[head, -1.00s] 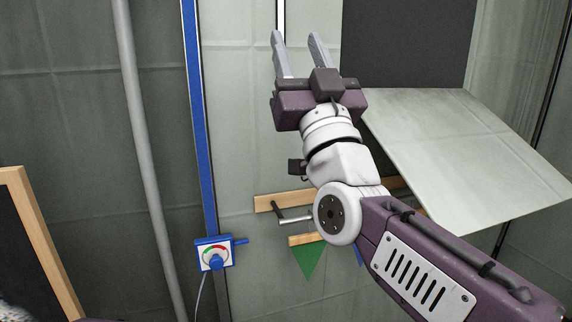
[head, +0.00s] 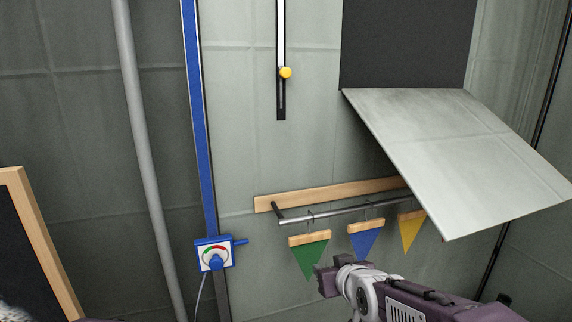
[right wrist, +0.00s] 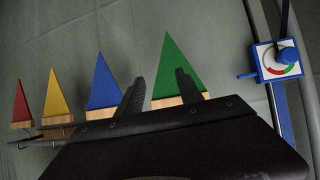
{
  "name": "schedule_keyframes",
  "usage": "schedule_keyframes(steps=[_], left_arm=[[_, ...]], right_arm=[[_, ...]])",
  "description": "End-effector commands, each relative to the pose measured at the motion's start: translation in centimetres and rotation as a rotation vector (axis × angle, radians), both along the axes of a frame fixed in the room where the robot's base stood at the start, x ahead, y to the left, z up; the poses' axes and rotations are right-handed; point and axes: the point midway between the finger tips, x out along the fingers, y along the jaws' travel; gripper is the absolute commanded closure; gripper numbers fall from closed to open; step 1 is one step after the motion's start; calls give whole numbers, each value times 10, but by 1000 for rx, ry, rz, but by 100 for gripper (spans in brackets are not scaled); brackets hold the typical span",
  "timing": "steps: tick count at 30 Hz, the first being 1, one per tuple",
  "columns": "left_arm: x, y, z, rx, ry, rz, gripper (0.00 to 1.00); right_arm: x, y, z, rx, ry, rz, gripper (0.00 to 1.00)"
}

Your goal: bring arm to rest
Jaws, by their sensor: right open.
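My right gripper (head: 328,280) is low in the head view, just below the hanging pennants, with its arm coming in from the bottom right. Its fingers are mostly hidden there by the wrist. In the right wrist view the two dark fingers (right wrist: 159,76) stand apart with nothing between them that I can see held. The green pennant (right wrist: 178,72) and blue pennant (right wrist: 102,82) appear beyond the fingers. I cannot tell how far away they are. My left gripper is not in view.
A rod on a wooden strip (head: 330,194) carries the green (head: 309,258), blue (head: 365,240) and yellow (head: 410,232) pennants. A sloping panel (head: 460,160) juts out at right. A blue dial box (head: 214,256) and a yellow slider knob (head: 285,72) are on the wall.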

Motion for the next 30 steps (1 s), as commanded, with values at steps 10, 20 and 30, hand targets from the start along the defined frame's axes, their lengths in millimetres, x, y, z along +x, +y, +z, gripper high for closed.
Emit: schedule_keyframes(steps=[10,20,30], left_arm=[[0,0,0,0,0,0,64],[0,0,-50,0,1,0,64],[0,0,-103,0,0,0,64]], right_arm=[[-133,-69,-156,-45,595,-155,57],[-198,-79,-239,-44,824,-207,57],[-214,-74,-296,-37,895,-211,57]])
